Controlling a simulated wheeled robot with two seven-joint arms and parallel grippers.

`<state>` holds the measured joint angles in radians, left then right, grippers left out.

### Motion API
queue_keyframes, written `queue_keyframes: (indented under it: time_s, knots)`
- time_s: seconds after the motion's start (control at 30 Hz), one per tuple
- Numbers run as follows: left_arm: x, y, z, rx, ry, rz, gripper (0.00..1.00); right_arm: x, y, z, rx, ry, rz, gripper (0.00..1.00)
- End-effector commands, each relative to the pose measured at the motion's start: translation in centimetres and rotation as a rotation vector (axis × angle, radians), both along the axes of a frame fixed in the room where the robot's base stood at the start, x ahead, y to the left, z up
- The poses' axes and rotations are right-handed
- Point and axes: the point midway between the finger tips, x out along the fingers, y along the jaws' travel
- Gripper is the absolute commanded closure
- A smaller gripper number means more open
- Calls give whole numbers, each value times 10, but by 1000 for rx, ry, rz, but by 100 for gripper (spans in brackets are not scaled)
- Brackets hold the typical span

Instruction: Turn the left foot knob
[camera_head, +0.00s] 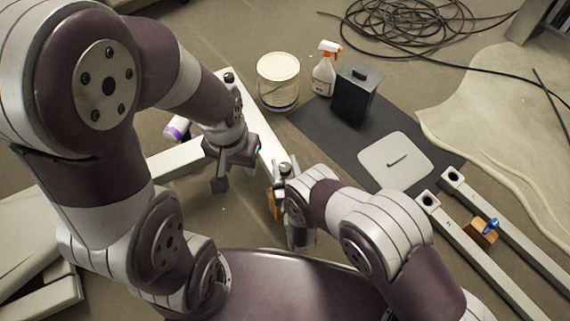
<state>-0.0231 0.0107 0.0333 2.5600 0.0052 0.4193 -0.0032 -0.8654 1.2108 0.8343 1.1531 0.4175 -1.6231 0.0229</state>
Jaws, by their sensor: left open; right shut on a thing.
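A white beam (262,140) lies diagonally on the floor at the centre, with a small dark knob (229,77) at its far end and another dark round fitting (285,168) at its near end. I cannot tell for sure which is the left foot knob. My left gripper (219,186) is open and points down just left of the beam, apart from both end fittings as far as I can see. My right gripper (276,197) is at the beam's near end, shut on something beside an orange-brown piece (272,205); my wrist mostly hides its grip.
A white bucket (278,83), spray bottle (325,70) and black box (354,92) stand beyond the beam. A white panel (396,160) lies on a dark mat (314,124). Two rails (466,246) with an orange block (481,233) lie right. Coiled cable (405,30) lies at the back.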

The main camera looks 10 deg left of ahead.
Motion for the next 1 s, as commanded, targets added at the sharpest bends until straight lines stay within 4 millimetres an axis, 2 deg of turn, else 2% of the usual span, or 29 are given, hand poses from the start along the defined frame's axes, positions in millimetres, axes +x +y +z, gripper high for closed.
queue_keyframes:
  time_s: [0.27,0.6,1.0]
  knots:
    - [0,0,-14,0,0,0,57,-1,2,-4,1,2,-256,85]
    - [0,0,-43,0,0,0,57,-1,2,-7,2,4,-565,85]
    - [0,0,-71,0,0,0,57,0,1,-4,1,3,-803,85]
